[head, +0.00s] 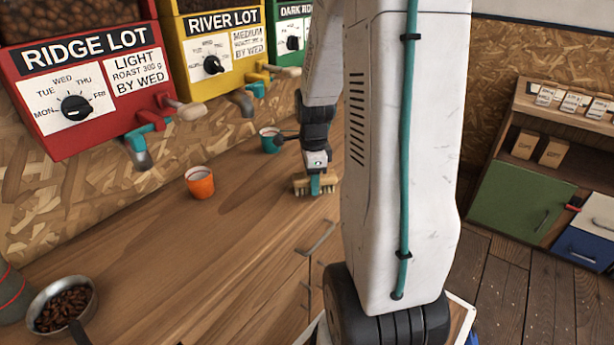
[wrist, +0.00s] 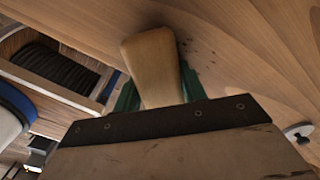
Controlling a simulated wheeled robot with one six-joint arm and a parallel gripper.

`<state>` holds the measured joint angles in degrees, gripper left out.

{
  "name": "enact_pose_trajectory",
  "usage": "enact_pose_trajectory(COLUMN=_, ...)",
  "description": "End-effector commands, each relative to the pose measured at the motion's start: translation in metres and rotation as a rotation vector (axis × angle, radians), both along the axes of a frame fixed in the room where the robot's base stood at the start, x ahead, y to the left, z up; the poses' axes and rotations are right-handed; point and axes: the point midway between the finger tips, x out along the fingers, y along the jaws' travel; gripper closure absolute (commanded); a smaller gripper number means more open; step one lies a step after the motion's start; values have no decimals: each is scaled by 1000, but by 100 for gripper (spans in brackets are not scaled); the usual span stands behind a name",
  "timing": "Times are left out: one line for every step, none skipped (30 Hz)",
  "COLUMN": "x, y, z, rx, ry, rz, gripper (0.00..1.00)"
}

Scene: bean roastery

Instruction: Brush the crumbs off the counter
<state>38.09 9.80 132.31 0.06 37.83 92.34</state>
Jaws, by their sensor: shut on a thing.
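My gripper (head: 316,183) is shut on a brush (head: 301,184) with pale bristles, low over the wooden counter (head: 240,215) near its front edge. I cannot tell whether the bristles touch the counter. The wrist view shows the brush's pale wooden handle (wrist: 150,62) between the green fingers. Small dark crumbs (wrist: 190,45) lie on the counter just beside the handle in that view. The head view does not show the crumbs clearly; my arm hides part of the counter.
An orange cup (head: 200,184) stands left of the brush, and a teal cup (head: 270,141) stands behind it. A pan of beans (head: 62,303) sits at the front left. Red (head: 75,105) and yellow (head: 215,60) dispensers line the back. The counter's left middle is clear.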

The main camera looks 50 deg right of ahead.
Motion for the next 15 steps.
enact_pose_trajectory(x=-5, y=-1, z=0, rx=0, ry=0, rz=-2, gripper=77)
enact_pose_trajectory(x=-8, y=-1, z=-1, rx=0, ry=0, rz=-2, gripper=77)
enact_pose_trajectory(x=-11, y=-1, z=-1, rx=0, ry=0, rz=-1, gripper=77)
enact_pose_trajectory(x=-13, y=-1, z=-1, rx=0, ry=0, rz=-1, gripper=77)
enact_pose_trajectory(x=-15, y=-1, z=-1, rx=1, ry=1, rz=-1, gripper=77)
enact_pose_trajectory(x=-16, y=-1, z=-2, rx=1, ry=1, rz=-1, gripper=77)
enact_pose_trajectory(x=-17, y=-1, z=-2, rx=1, ry=2, rz=-1, gripper=77)
enact_pose_trajectory(x=-17, y=-1, z=-2, rx=1, ry=2, rz=0, gripper=77)
enact_pose_trajectory(x=-18, y=1, z=-2, rx=1, ry=2, rz=0, gripper=77)
enact_pose_trajectory(x=-18, y=2, z=-2, rx=1, ry=2, rz=1, gripper=77)
enact_pose_trajectory(x=-18, y=4, z=-1, rx=2, ry=2, rz=2, gripper=77)
enact_pose_trajectory(x=-18, y=6, z=-1, rx=1, ry=2, rz=2, gripper=77)
enact_pose_trajectory(x=-18, y=8, z=-1, rx=1, ry=2, rz=2, gripper=77)
enact_pose_trajectory(x=-18, y=11, z=0, rx=1, ry=2, rz=2, gripper=77)
enact_pose_trajectory(x=-18, y=13, z=0, rx=1, ry=2, rz=1, gripper=77)
